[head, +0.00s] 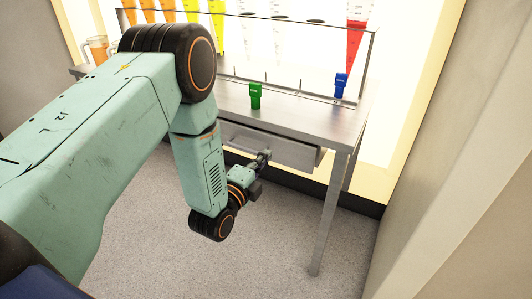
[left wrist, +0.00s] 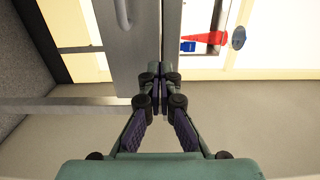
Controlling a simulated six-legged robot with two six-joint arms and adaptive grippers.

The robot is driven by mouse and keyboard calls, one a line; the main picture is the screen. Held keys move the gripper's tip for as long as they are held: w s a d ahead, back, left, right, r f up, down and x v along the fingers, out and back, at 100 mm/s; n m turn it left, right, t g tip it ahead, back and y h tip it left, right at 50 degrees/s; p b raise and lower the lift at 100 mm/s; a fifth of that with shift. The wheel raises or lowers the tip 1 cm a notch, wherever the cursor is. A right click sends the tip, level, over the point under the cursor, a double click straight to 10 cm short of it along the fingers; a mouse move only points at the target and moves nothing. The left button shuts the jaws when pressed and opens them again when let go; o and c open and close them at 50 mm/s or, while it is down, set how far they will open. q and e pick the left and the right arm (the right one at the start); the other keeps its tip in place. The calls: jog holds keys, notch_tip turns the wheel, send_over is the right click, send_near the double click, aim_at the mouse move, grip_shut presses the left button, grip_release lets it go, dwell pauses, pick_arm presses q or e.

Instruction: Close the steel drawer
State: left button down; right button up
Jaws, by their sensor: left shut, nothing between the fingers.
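The steel drawer (head: 285,150) sits under the steel table's top, with its front face and bar handle (head: 238,138) showing. In the head view its right end shows past the front panel; how far it stands out is hard to tell. In the left wrist view the drawer front (left wrist: 135,60) fills the upper left, with part of the handle (left wrist: 122,14) at the top. My left gripper (head: 263,157) is shut and empty, its fingertips (left wrist: 160,72) at or very near the drawer front by the table edge. Contact cannot be told. My right gripper is not in view.
A table leg (head: 328,215) stands right of the drawer. The grey floor (head: 270,245) in front is clear.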

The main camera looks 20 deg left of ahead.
pick_arm(q)
jog(key=s+p, duration=0.2)
jog(key=s, duration=0.5)
jog(key=a+n+y+p, duration=0.1)
jog(key=a+p, duration=0.1)
jog(key=a, duration=0.9)
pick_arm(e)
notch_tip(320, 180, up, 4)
pick_arm(q)
jog(key=m+h+b, duration=0.1)
jog(key=b, duration=0.6)
send_near(252, 132)
jog(key=w, duration=0.6)
jog(key=shift+w+d, duration=0.3)
jog(key=shift+w, duration=0.1)
jog(key=shift+r, duration=0.1)
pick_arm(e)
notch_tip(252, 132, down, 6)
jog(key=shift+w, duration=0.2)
pick_arm(q)
jog(key=shift+w+p, duration=0.1)
jog(key=shift+p, duration=0.2)
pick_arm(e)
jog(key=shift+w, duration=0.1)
